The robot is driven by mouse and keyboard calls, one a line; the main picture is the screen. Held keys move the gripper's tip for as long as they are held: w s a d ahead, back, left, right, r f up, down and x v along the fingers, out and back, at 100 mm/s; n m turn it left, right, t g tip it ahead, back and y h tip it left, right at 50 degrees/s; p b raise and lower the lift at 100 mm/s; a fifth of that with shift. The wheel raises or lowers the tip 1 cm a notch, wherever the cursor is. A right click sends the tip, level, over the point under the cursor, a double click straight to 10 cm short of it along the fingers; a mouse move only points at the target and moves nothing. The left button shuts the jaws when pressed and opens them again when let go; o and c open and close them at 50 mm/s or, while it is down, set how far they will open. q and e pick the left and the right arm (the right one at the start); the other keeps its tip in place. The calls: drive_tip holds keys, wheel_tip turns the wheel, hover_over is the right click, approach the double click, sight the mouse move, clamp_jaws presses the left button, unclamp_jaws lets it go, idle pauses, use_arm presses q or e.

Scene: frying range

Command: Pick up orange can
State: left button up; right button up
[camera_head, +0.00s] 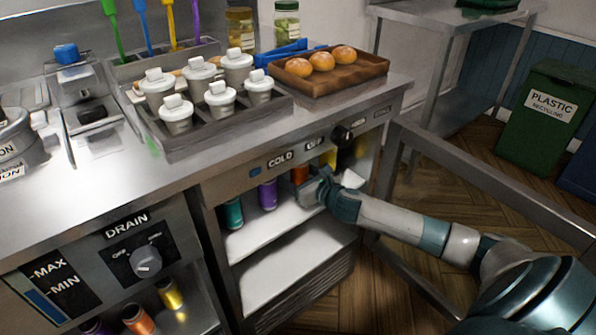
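An orange can (299,173) stands on the upper shelf of the open cabinet under the counter, partly hidden behind my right gripper (307,188). My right arm comes in from the right, and the gripper reaches into the cabinet close in front of this can. Whether its fingers are apart or closed on the can is too small and covered to tell. Another orange can (138,319) stands in the lower left compartment below the drain knob. My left gripper is not in view.
Purple (267,194) and teal (232,213) cans stand left of the gripper on the shelf (280,221). A yellow can (329,158) is to its right. The counter overhangs the cabinet. A metal rail (480,178) runs beside my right arm. The lower shelf (290,268) looks empty.

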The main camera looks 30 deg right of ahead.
drive_tip(key=shift+r, duration=0.1)
idle(0.4)
drive_tip(key=c, duration=1.3)
drive_tip(key=shift+c, duration=0.2)
